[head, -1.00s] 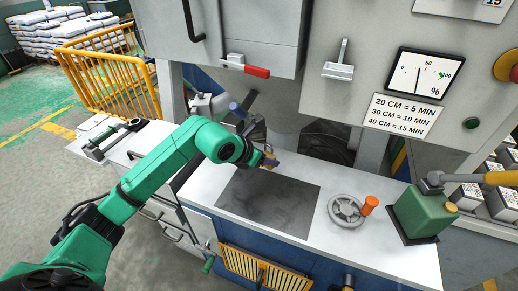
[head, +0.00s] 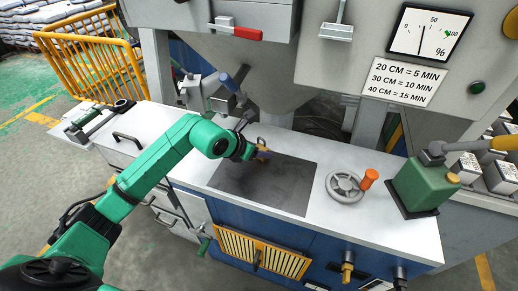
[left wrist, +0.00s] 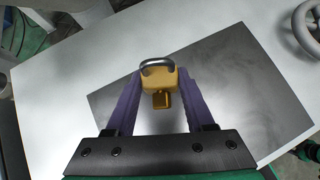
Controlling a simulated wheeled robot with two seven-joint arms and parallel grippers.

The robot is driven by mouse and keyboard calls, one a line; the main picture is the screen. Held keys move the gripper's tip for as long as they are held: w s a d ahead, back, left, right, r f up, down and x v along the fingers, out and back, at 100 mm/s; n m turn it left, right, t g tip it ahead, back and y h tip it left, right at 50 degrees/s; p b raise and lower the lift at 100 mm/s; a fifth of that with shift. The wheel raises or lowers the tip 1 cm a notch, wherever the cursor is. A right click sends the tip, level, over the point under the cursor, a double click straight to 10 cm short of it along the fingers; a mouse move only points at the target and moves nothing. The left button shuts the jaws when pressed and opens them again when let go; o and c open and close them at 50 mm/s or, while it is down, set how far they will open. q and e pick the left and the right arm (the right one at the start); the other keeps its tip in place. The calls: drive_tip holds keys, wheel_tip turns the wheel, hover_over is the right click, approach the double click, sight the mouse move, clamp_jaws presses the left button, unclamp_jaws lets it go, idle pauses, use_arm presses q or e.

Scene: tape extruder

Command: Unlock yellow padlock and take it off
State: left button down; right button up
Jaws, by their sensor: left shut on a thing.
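The yellow padlock (left wrist: 158,80) shows in the left wrist view with its grey shackle (left wrist: 157,64) at the top and a small yellow piece below its body. My left gripper (left wrist: 157,88) is shut on the padlock, one purple finger on each side of it. In the head view the left gripper (head: 262,152) and the small yellow padlock (head: 262,144) are over the left back part of the dark plate. The padlock appears clear of any fixture. I cannot tell whether the shackle is open. My right gripper is not in view.
The dark plate (head: 265,188) lies on the white bench top (head: 320,223). To its right are a handwheel (head: 345,187) with an orange knob and a green oil can (head: 420,188). A lever with a blue handle (head: 229,83) stands behind the gripper. The plate is clear.

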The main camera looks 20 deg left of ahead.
use_arm(q)
drive_tip(key=shift+c, duration=2.2)
unclamp_jaws()
drive_tip(key=shift+o, duration=1.2)
drive_tip(key=b+v, duration=0.2)
drive_tip(key=v, duration=1.2)
drive_tip(key=shift+s+r+b, duration=0.2)
drive_tip(key=shift+s+b, duration=0.05)
drive_tip(key=shift+b, duration=0.15)
